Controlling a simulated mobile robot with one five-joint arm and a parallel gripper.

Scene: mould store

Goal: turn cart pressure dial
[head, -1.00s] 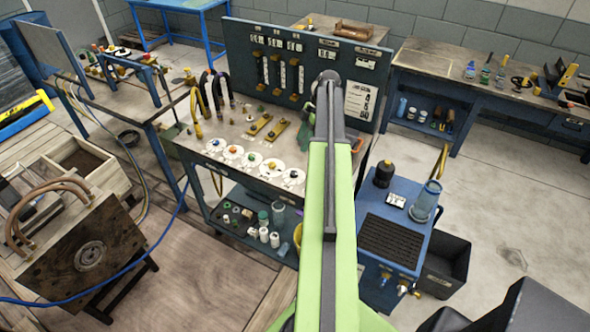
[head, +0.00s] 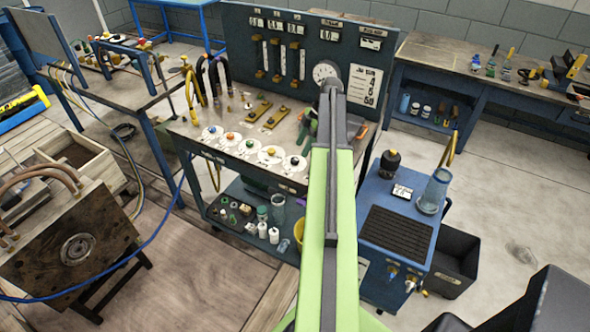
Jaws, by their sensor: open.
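A blue cart (head: 215,206) stands ahead with a row of several white round dials along its front top edge. Their centre knobs differ in colour: one dial (head: 271,155) has a yellow knob, and the rightmost dial (head: 294,164) a dark one. A round white gauge (head: 325,72) sits on the upright panel (head: 345,50) behind. I cannot tell which one is the pressure dial. My green arm reaches up the middle of the picture over the cart.
A smaller blue unit (head: 378,215) with a black knob, a clear jar and brass valves stands right of my arm. A black bin (head: 455,262) is beside it. A workbench (head: 440,60) is behind. Bottles fill the cart's lower shelf. Floor at right is clear.

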